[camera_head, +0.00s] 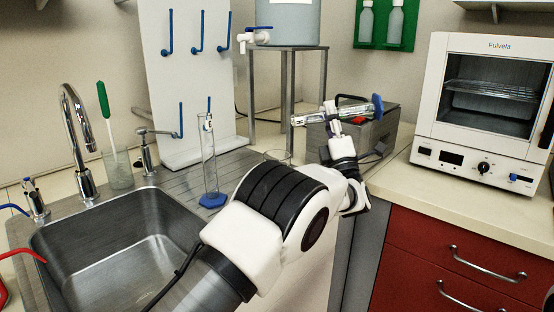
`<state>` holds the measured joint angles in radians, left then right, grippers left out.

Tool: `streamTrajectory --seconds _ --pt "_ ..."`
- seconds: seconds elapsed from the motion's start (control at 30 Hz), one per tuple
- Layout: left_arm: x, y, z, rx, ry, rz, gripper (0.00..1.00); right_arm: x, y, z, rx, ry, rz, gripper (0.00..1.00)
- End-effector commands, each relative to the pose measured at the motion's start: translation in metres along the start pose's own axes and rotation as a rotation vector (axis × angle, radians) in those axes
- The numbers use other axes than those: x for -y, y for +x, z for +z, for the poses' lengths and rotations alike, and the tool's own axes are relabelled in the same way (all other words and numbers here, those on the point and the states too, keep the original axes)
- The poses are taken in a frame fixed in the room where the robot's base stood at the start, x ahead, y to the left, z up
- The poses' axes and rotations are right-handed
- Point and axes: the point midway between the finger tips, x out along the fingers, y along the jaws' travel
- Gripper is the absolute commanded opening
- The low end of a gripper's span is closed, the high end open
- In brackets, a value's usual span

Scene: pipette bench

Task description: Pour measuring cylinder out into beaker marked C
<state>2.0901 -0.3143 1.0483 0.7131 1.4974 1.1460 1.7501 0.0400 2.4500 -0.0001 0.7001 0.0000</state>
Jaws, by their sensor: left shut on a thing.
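My left gripper (333,122) is shut on a clear measuring cylinder (312,118) with a blue base. The cylinder lies nearly level in the air, its mouth to the left and its base to the right. A clear beaker (278,154) shows only its rim behind my left arm, below and a little left of the cylinder's mouth. Its marking is hidden, so I cannot tell whether it is beaker C. No stream of liquid can be made out. My right gripper is not in view.
Another glass cylinder (209,168) with a blue foot stands upright on the drainboard. A beaker with a green brush (118,172) stands behind the sink (60,235). A grey metal box (375,130) is behind the gripper; a white oven (480,150) stands right. The front right counter is clear.

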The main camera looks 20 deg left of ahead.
Motion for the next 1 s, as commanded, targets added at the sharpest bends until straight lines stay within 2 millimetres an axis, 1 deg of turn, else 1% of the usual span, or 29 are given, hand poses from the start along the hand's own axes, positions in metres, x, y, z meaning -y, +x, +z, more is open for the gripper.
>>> streamTrajectory --seconds 0.03,0.17,0.3,0.5,0.57,0.63,1.0 --pt "0.004 -0.005 -0.001 -0.01 -0.012 0.001 0.0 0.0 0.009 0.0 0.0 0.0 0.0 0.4" --pt "0.01 -0.011 -0.004 -0.052 -0.057 0.0 0.0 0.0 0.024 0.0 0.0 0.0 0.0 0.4" --pt "0.018 -0.019 -0.01 -0.114 -0.118 -0.002 0.0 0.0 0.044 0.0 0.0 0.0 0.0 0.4" --pt "0.024 -0.025 -0.017 -0.193 -0.199 -0.002 0.0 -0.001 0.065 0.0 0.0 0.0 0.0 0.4" --pt "0.017 -0.018 -0.018 -0.217 -0.223 0.0 0.0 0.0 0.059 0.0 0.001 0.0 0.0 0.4" --pt "0.014 -0.015 -0.019 -0.241 -0.247 -0.002 0.0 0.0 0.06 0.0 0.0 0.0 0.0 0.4" --pt "0.014 -0.014 -0.02 -0.26 -0.261 0.001 0.0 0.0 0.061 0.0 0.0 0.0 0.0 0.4"
